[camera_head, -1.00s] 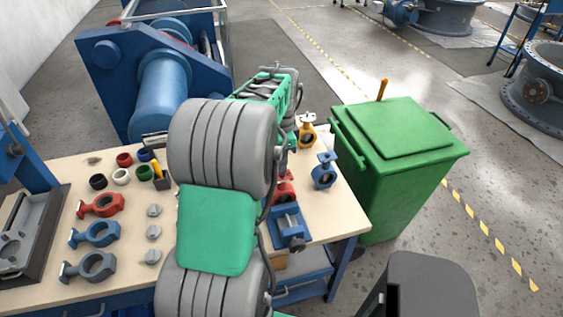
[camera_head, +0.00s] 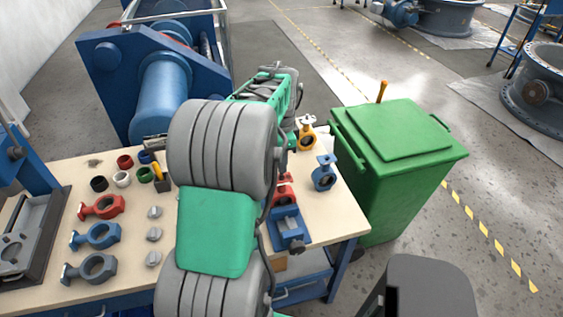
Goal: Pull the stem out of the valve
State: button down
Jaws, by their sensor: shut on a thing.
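A red valve body (camera_head: 285,189) sits at the blue vise (camera_head: 287,222) near the right end of the workbench, partly covered by my arm. No stem can be made out in it. My green and grey arm reaches over the bench, and its far end is just above and beyond the vise. My gripper's fingers and anything between them are hidden behind my arm.
A yellow valve (camera_head: 306,134) and a blue valve (camera_head: 324,174) stand right of my arm on the workbench (camera_head: 331,219). Loose red, blue and grey valve bodies (camera_head: 102,206) lie at left. A green bin (camera_head: 398,155) adjoins the bench's right side.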

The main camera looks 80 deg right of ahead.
jog(key=shift+r+p, duration=1.55)
jog(key=shift+r, duration=0.75)
dwell(2.0)
jog(key=shift+r+p, duration=2.1)
jog(key=shift+r, duration=0.75)
